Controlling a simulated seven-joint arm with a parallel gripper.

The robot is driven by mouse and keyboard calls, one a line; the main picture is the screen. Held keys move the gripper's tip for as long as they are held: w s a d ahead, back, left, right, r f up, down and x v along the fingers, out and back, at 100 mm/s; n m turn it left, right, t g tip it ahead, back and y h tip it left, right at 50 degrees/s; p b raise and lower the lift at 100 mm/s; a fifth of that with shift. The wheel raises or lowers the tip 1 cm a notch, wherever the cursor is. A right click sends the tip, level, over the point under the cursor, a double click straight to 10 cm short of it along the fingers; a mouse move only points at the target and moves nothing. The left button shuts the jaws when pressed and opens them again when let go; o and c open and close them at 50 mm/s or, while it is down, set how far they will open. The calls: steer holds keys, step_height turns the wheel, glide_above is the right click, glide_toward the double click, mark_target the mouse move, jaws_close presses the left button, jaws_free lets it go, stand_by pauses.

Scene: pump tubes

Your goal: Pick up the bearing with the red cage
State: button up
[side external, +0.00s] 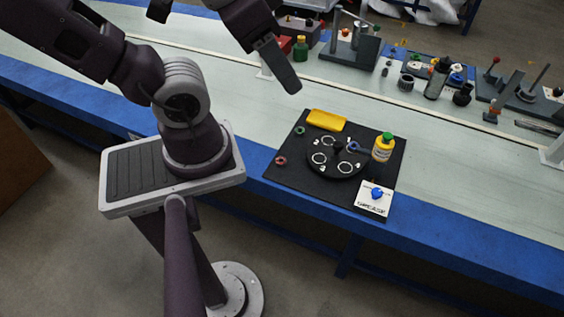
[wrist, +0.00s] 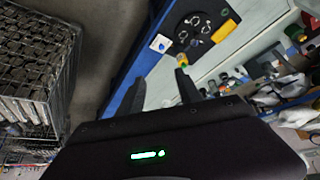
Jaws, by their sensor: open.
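The bearing with the red cage (side external: 281,160) is a small reddish ring lying flat on the left part of a black mat (side external: 300,185) in the side view. A green ring (side external: 300,131) lies behind it, and a blue ring (side external: 353,146) is on the right of a round black plate (side external: 322,168). In the wrist view I cannot make out the red bearing. My gripper (wrist: 160,75) is open and empty, its two fingers spread. In the side view it is at the top, high above the bench and apart from all the rings.
A yellow tray (side external: 326,120), a yellow bottle with a green cap (side external: 383,147) and a white card with a blue item (side external: 374,198) stand on the mat. Tools and fixtures (side external: 435,80) line the bench's back. The bench left of the mat is clear.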

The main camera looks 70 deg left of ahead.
steer(key=shift+o, duration=0.2)
stand_by(0.3)
steer(key=o, duration=0.3)
steer(key=shift+o, duration=0.2)
